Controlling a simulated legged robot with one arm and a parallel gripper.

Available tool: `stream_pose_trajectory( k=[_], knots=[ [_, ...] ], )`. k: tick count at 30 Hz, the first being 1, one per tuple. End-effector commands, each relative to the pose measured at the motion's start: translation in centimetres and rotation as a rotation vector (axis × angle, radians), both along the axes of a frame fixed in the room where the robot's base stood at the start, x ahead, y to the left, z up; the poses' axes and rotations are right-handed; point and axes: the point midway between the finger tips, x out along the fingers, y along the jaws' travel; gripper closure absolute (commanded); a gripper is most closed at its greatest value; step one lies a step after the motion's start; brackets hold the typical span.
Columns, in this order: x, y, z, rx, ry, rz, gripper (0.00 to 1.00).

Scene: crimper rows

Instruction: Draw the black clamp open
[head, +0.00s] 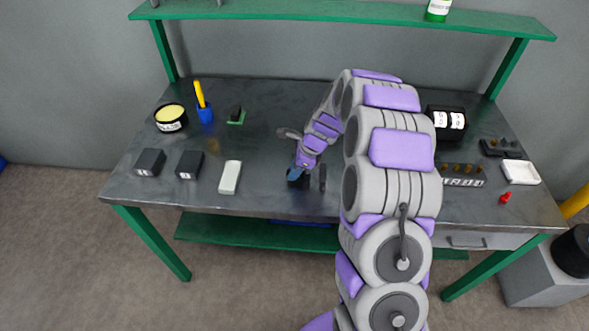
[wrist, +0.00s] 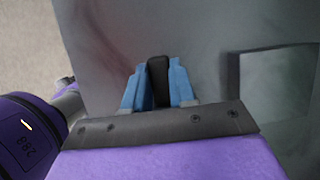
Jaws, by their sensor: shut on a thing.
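My gripper (head: 295,174) points down at the front middle of the workbench. In the wrist view its two blue fingers (wrist: 159,86) are closed on an upright black handle (wrist: 159,82), apparently part of the black clamp. In the head view, the dark base of the clamp (head: 298,184) shows just below the fingers, near the bench's front edge. Most of the clamp is hidden by the fingers and my wrist, so how far open it stands cannot be told. A slim dark upright piece (head: 322,177) stands just right of the gripper; whether it belongs to the clamp is unclear.
On the dark bench top (head: 262,150), a white block (head: 230,177) and two black blocks (head: 150,162) (head: 189,164) lie left of my gripper. A yellow-topped tin (head: 171,117) and blue cup (head: 206,115) stand behind. A white tray (head: 521,172) lies far right. My arm hides the middle right.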

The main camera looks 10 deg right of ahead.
Motion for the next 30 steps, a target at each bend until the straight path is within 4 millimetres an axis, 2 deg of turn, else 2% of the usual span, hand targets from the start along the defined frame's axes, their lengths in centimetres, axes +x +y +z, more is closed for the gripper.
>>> stream_pose_trajectory(
  k=[7, 16, 21, 30],
  knots=[
    [0.4, 0.8, 0.4, 0.0, -0.002, 0.0, 1.0],
    [1.7, 4.8, 0.6, -0.002, -0.004, -0.001, 1.0],
    [2.2, 6.3, 0.5, -0.002, -0.006, -0.001, 1.0],
    [2.3, 6.5, 0.2, 0.0, -0.008, -0.003, 1.0]
  ],
)
